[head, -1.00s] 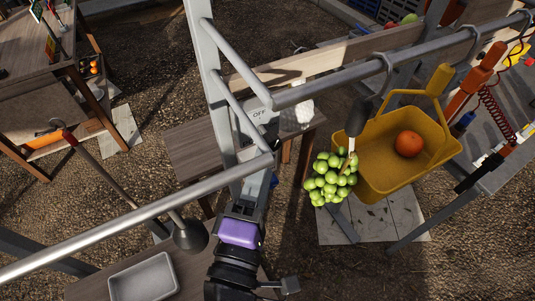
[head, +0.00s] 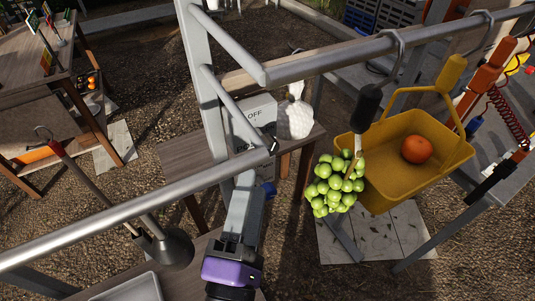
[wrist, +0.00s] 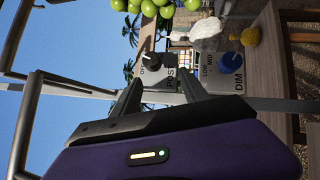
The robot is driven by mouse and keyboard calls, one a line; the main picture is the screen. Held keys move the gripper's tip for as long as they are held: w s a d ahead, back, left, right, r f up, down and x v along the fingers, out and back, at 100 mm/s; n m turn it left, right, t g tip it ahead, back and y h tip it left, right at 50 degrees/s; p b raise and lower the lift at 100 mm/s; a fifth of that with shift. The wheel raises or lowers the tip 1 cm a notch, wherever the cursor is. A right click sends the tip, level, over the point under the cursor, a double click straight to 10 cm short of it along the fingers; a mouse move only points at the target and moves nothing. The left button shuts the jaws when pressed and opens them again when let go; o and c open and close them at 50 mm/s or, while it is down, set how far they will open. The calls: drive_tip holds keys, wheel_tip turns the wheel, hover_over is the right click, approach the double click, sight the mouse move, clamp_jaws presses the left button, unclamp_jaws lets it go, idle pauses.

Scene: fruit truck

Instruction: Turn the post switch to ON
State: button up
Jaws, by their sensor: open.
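The post switch is a black knob (wrist: 151,63) on a light grey panel marked POST, seen sideways in the wrist view. Its pale pointer mark lies toward the knob's upper left, near small lettering. In the head view the grey switch box (head: 262,110) shows the word OFF, and the black knob is hidden there. My gripper (wrist: 161,82) is open and empty. Its two fingers reach toward the panel, one on each side below the knob in the wrist view, apart from it. In the head view my gripper (head: 243,185) is beneath the box, partly behind the rail.
A blue DIM knob (wrist: 231,60) sits right of the switch. Green grapes (head: 335,185) and a yellow basket (head: 375,190) with an orange hang to the right. A white textured object (head: 294,118) stands beside the box.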

drive_tip(key=shift+n+t, duration=0.4)
drive_tip(key=shift+n, duration=0.2)
drive_tip(key=x, duration=0.2)
drive_tip(key=p+x, duration=0.1)
drive_tip(key=x, duration=0.2)
drive_tip(key=r+p+x, duration=0.1)
drive_tip(key=x, duration=0.2)
drive_tip(key=shift+s+d+f, duration=0.1)
drive_tip(key=shift+s+d, duration=0.1)
drive_tip(key=shift+d, duration=0.2)
drive_tip(key=shift+w+d, duration=0.1)
drive_tip(key=shift+w, duration=0.55)
